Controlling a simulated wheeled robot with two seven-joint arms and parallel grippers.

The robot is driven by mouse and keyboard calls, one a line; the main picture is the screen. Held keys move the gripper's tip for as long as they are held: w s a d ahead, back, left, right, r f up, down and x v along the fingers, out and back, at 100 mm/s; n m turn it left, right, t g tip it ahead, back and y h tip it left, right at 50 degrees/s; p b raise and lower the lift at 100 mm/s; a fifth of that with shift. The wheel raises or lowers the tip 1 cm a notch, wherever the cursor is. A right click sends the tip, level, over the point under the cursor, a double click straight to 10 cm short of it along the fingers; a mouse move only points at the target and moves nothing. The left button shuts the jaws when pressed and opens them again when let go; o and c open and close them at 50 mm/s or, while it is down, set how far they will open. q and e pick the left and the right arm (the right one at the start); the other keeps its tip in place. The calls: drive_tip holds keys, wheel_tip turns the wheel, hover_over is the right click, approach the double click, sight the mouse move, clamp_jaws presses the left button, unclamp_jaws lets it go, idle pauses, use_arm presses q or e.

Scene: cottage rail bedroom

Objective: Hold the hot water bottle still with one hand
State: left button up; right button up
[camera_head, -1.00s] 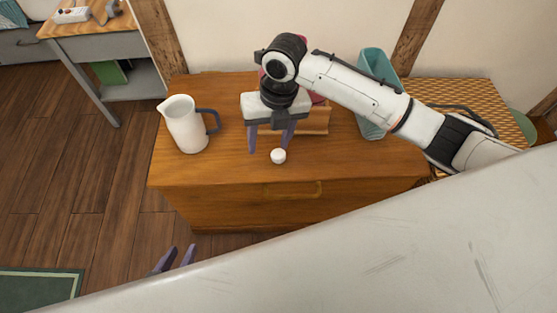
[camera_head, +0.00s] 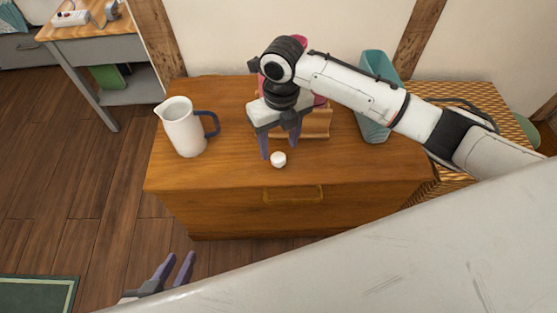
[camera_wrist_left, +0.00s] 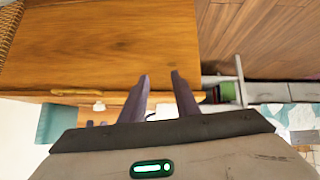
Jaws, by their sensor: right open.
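The hot water bottle (camera_head: 319,101) shows as pink-red patches behind my right gripper, by a wooden stand (camera_head: 317,124) on the chest of drawers. Most of it is hidden by my right wrist. My right gripper (camera_head: 279,153) points down in front of the stand, open, its fingers on either side of and just above a small white cap (camera_head: 278,160). I cannot tell whether they touch the cap. My left gripper (camera_head: 181,257) is open and empty, low in front of the chest, away from the bottle. Its fingers show apart in the left wrist view (camera_wrist_left: 160,76).
A white jug (camera_head: 183,128) with a dark handle stands on the left of the chest top (camera_head: 225,165). A teal vase (camera_head: 372,125) stands at the right, partly behind my right arm. A grey desk (camera_head: 90,60) is at the back left. The chest's front left top is clear.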

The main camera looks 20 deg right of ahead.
sight(279, 157)
drive_tip(key=shift+f, duration=0.1)
drive_tip(key=shift+f, duration=0.1)
drive_tip(key=f, duration=0.1)
drive_tip(key=f+b, duration=0.1)
drive_tip(key=f, duration=0.3)
drive_tip(key=shift+w+b, duration=0.25)
drive_tip(key=shift+b, duration=0.15)
drive_tip(key=c, duration=1.1)
